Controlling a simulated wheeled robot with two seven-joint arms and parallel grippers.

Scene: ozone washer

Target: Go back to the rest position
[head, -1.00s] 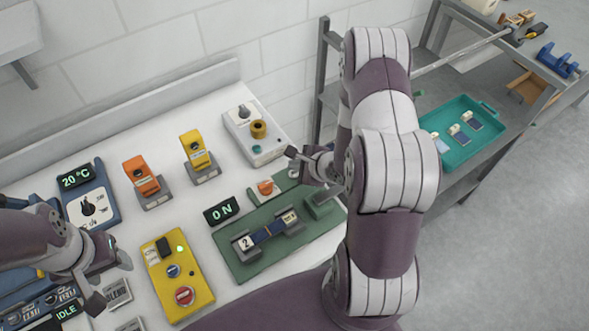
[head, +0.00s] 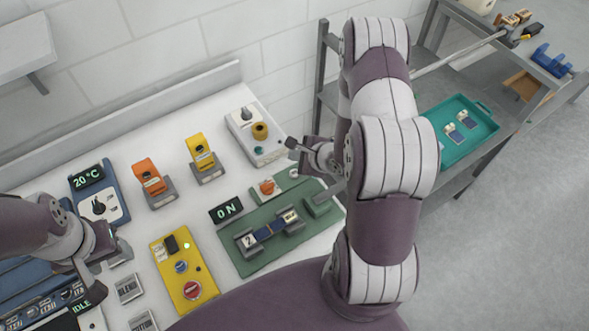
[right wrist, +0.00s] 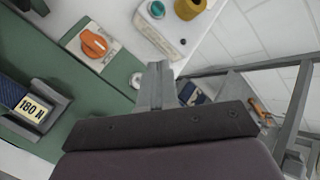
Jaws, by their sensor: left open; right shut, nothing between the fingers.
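My left gripper (head: 108,272) is open and empty at the lower left in the head view, above the bench near the blue unit and the grey labelled blocks. My right gripper (head: 294,144) is at the centre right, above the back right corner of the green mat (head: 238,257), beside the grey box with a brass knob. In the right wrist view its fingers (right wrist: 155,85) are together with nothing between them, over the mat's edge. My right arm hides part of the bench's right end and the shelf.
A yellow control box (head: 180,274), orange clamp (head: 149,178), yellow clamp (head: 200,153) and grey knob box (head: 257,136) stand on the white bench. The mat bears a holder with a dark blue piece (head: 265,233). A teal tray (head: 480,113) with small pieces is on the right shelf.

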